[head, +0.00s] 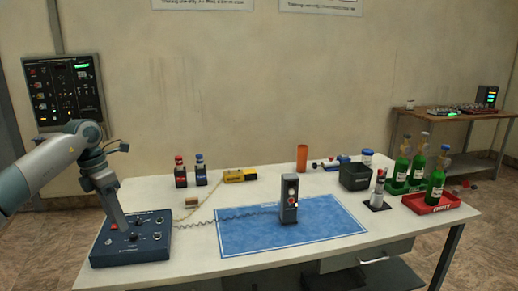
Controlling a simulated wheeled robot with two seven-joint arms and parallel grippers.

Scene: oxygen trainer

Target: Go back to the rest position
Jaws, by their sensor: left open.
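My left gripper (118,222) hangs at the end of my left arm, which comes in from the left edge and bends down at the wrist. It is open, and nothing shows in it. Its lower end overlaps the dark blue control box (150,246) on the table's front left; I cannot tell whether they touch. My right gripper is not in view.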

